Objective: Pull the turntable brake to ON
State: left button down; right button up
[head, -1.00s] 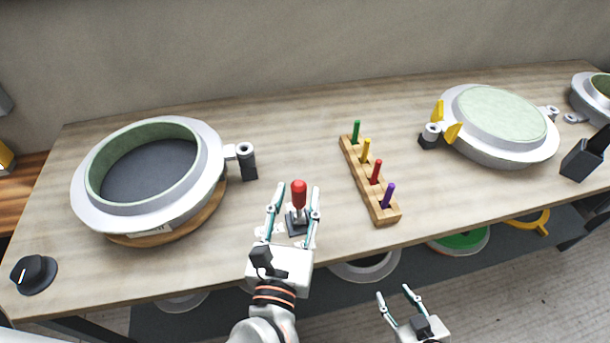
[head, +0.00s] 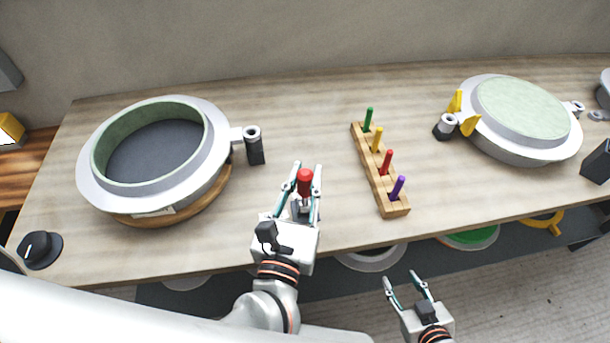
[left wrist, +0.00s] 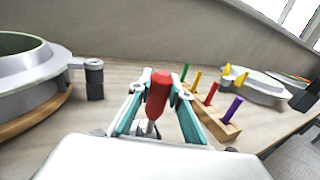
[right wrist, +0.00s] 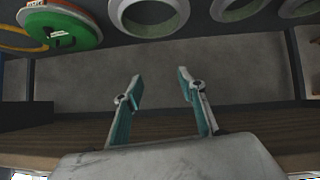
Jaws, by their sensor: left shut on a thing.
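The brake lever has a red handle (head: 305,182) on a metal stem and stands near the table's front edge, right of the turntable. My left gripper (head: 306,180) is shut on the red handle, with a fingertip on each side of it. In the left wrist view the red handle (left wrist: 158,94) sits between the teal fingers, and the stem shows below it. The lever's base is mostly hidden by the gripper. The wooden turntable (head: 180,212) carries a round grey mould (head: 95,185) with a green inner wall. My right gripper (head: 406,282) is open and empty in front of the table.
A wooden rack (head: 372,172) with green, yellow, red and purple pegs stands right of the lever. A closed mould (head: 525,110) with yellow clamp parts lies further right. A black knob (head: 40,248) is at the front left. Moulds sit on a shelf below (right wrist: 145,22).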

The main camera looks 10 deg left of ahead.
aim_at(308, 199)
pick_arm(q)
jog(key=b, duration=0.2)
jog(key=s+f+t+b, duration=0.1)
jog(key=b, duration=0.1)
jog(key=shift+s+d+f+m, duration=0.1)
jog(key=shift+d+f+m, duration=0.05)
jog(key=shift+d+m, duration=0.15)
jog(key=b, duration=0.2)
jog(key=s+t+b, duration=0.1)
jog(key=b, duration=0.1)
jog(key=s+m+t+h+b, duration=0.1)
jog(key=shift+d+f+b, duration=0.25)
jog(key=shift+f+b, duration=0.1)
jog(key=shift+b, duration=0.05)
jog(key=s+m+t+b, duration=0.1)
jog(key=b, duration=0.1)
jog(key=s+m+t+h+b, duration=0.1)
jog(key=t+b, duration=0.1)
jog(key=shift+s+d+f+h+b, duration=0.1)
jog(key=shift+s+d+h+b, duration=0.2)
jog(key=shift+d+b, duration=0.1)
pick_arm(e)
notch_tip(308, 199, down, 7)
jog(key=w, duration=0.1)
jog(key=shift+a+f+n, duration=0.15)
jog(key=shift+a+n, duration=0.05)
jog(key=shift+n, duration=0.1)
